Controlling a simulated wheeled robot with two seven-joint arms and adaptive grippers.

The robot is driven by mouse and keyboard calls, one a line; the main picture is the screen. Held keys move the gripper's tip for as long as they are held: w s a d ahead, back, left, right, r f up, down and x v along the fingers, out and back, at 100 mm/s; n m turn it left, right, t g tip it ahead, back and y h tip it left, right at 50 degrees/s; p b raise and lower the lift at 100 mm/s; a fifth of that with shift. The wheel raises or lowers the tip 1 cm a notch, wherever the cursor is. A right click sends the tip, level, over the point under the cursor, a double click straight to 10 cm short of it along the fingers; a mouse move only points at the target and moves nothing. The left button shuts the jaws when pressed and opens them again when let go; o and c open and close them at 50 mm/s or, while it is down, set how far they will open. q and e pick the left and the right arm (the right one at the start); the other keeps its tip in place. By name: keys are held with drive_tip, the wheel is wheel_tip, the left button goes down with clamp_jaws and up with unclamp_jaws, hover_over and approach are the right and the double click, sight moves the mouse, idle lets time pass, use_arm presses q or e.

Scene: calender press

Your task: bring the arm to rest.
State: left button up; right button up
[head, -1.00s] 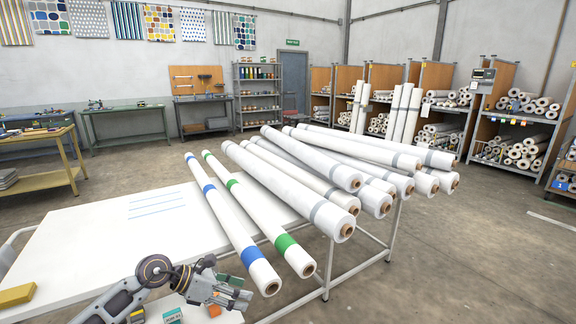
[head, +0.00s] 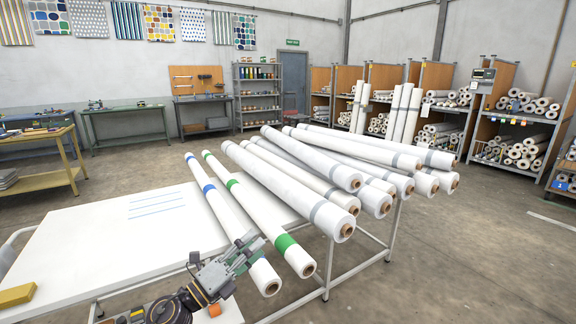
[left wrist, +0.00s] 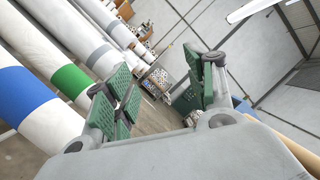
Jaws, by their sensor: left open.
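My left gripper (head: 247,252) is at the bottom middle of the head view, in front of the near end of the blue-banded roll (head: 222,212), whose lower blue band it mostly hides. Its jaws are open with nothing between them. In the left wrist view the green-padded fingers (left wrist: 160,95) stand apart. The green-banded roll (head: 253,207) lies to the right of the gripper. In the left wrist view the blue band (left wrist: 25,97) and green band (left wrist: 70,81) show at the left, apart from the fingers. My right gripper is not in view.
Several white rolls with grey bands (head: 290,185) lie piled on the white table (head: 85,235), their ends past its right edge. A yellow block (head: 17,295) is at the table's front left. Small items at the bottom are partly hidden by my arm. The floor (head: 440,260) at the right is clear.

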use_arm(q)
drive_tip(key=s+a+f+n+y, duration=0.3)
drive_tip(key=a+f+n+y, duration=1.15)
drive_tip(key=n, duration=0.95)
drive_tip(key=s+d+f+n+g, duration=0.1)
drive_tip(key=s+f+n+g, duration=0.2)
drive_tip(key=s+f+g, duration=0.6)
drive_tip(key=s+f+n+g, duration=0.25)
drive_tip(key=s+f, duration=0.25)
drive_tip(key=s, duration=0.7)
drive_tip(key=s+d+f+g, duration=0.1)
drive_tip(key=d+f, duration=0.1)
drive_tip(key=f, duration=0.8)
drive_tip(key=s+d+f+g+p, duration=0.1)
drive_tip(key=s+d+f, duration=0.1)
drive_tip(key=f, duration=0.7)
drive_tip(key=shift+s+f+p, duration=0.15)
drive_tip(key=shift+f+p, duration=0.15)
drive_tip(key=shift+f, duration=0.05)
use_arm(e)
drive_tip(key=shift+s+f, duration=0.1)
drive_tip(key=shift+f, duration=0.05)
